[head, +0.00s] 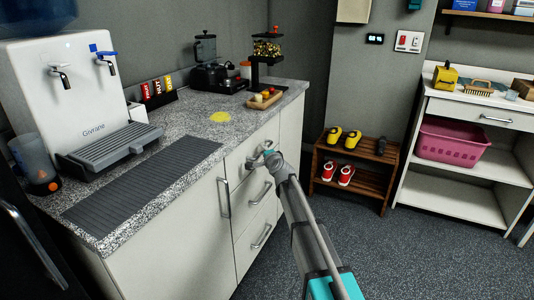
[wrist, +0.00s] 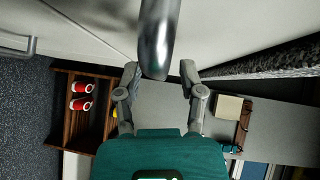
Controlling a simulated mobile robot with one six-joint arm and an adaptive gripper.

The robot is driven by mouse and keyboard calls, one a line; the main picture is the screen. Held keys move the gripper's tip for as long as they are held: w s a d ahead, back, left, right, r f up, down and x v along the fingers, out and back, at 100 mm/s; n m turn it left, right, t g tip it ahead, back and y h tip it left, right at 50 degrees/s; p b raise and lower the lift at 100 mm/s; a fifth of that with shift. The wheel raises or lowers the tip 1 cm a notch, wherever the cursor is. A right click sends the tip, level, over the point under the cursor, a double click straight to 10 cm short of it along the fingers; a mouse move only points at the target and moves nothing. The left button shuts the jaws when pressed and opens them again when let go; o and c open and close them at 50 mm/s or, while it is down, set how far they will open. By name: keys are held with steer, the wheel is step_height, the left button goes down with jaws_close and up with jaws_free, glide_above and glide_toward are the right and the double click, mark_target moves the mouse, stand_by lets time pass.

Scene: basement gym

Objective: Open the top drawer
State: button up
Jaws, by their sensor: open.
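The top drawer (head: 235,161) is the uppermost of the stacked white drawers under the grey speckled counter, and its front looks flush with the cabinet. My gripper (head: 268,157) is at this drawer's front, largely covering its handle in the head view. In the wrist view my gripper (wrist: 160,72) has its two grey fingers spread apart. The shiny metal handle (wrist: 160,38) comes down from the top of that view, and its end lies between the fingertips, with a gap on each side. I cannot tell how deep the handle sits between them.
Two lower drawers have bar handles (head: 260,193). A cabinet door handle (head: 223,197) stands to the left. The counter (head: 185,120) carries a water dispenser (head: 85,85) and a yellow disc (head: 220,117). A wooden shoe rack (head: 350,180) stands beyond. Grey floor is open at the right.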

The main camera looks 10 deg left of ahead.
steer(key=shift+w+a, duration=0.1)
steer(key=shift+w, duration=0.15)
jaws_close()
